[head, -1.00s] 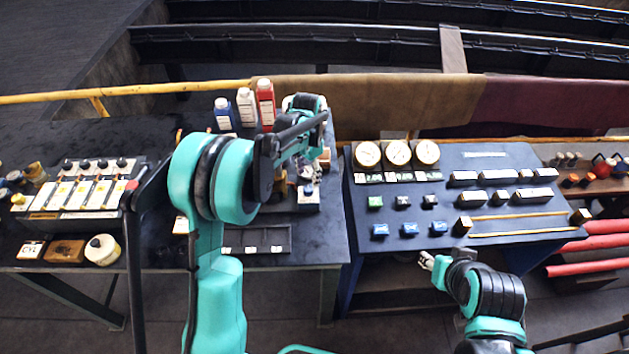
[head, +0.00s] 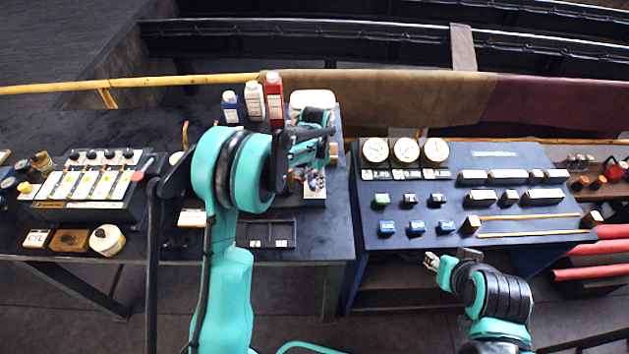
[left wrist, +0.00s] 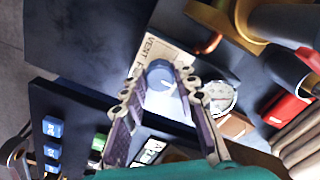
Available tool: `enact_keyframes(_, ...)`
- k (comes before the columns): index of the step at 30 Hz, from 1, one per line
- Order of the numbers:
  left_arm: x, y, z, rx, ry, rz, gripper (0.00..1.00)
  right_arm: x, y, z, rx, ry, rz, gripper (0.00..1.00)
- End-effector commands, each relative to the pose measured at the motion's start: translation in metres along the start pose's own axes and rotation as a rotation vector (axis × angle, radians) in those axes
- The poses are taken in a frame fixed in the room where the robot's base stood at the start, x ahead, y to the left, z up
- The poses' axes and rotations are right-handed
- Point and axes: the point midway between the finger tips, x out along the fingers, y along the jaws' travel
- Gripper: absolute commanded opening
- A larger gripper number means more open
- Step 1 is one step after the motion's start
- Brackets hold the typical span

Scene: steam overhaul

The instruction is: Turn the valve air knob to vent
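The valve air knob (left wrist: 160,75) is a round blue-grey knob with a white pointer mark, on a pale plate (left wrist: 178,55) lettered "VENT" in the left wrist view. My left gripper (left wrist: 161,71) is open, one finger on each side of the knob; I cannot tell whether either finger touches it. In the head view my left gripper (head: 310,180) is over the right end of the left table, and the arm hides most of the knob's fixture. My right gripper (head: 431,261) hangs in front of the blue console, away from the knob; its finger opening is too small to tell.
Blue, white and red bottles (head: 254,101) stand behind my left arm. The console (head: 515,152) to the right carries gauges (head: 406,150) and blue buttons (head: 417,227). A switch box (head: 90,212) sits at the left. A black tray (head: 268,240) lies near the table's front edge.

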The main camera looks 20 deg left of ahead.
Motion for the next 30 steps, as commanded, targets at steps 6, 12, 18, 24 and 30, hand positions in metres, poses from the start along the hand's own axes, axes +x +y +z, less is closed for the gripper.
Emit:
enact_keyframes(6,0.000,0.000,0.000,-0.018,0.000,0.000,0.00,0.001,0.000,0.000,0.000,0.000,0.000,0.40)
enact_keyframes(12,0.001,0.000,0.000,-0.094,0.000,0.000,0.00,0.003,0.000,0.002,0.000,0.000,0.000,0.40)
enact_keyframes(18,0.001,0.000,0.000,-0.243,0.000,0.000,0.00,0.006,0.000,0.004,0.000,0.000,0.000,0.40)
enact_keyframes(24,0.001,0.000,0.000,-0.431,0.000,0.000,0.00,0.010,0.000,0.007,0.000,0.000,0.000,0.40)
enact_keyframes(30,0.001,0.000,0.000,-0.620,0.000,0.000,0.00,0.013,0.000,0.009,0.000,0.000,0.000,0.40)
